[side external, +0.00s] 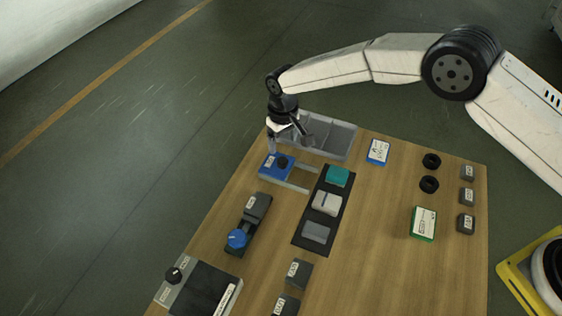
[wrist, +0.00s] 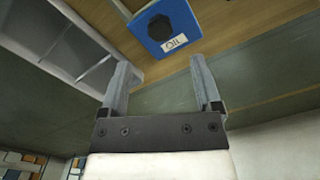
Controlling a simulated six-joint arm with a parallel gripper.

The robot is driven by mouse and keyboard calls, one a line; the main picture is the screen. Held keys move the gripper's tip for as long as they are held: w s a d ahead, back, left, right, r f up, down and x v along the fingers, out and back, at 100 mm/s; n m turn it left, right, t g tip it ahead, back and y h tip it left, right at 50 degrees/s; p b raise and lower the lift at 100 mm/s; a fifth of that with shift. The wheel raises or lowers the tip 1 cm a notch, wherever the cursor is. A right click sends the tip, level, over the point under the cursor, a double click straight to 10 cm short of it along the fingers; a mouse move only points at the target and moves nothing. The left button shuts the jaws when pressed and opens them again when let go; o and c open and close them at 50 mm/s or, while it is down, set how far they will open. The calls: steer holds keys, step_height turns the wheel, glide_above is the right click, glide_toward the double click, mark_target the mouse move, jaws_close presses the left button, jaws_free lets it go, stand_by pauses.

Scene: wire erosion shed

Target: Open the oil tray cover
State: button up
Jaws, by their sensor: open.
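The oil tray cover is a blue block (side external: 268,172) with a black knob on top and a white label. It sits at the left end of a pair of pale rails (side external: 290,186) near the table's far left edge. In the wrist view the blue cover (wrist: 178,20) shows at the top, with its dark knob and a label reading OIL. My gripper (side external: 289,143) is above and slightly beyond the cover, apart from it. In the wrist view my gripper (wrist: 161,65) has its fingers spread with nothing between them. The cover lies ahead of the fingertips.
A grey divided tray (side external: 345,128) stands close behind my gripper. A black strip (side external: 318,216) with teal, white and grey blocks lies to the right. A dark slider with a blue knob (side external: 237,239) is nearer.

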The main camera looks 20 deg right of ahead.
mark_target(283, 161)
steer(key=shift+f, duration=3.6)
jaws_close()
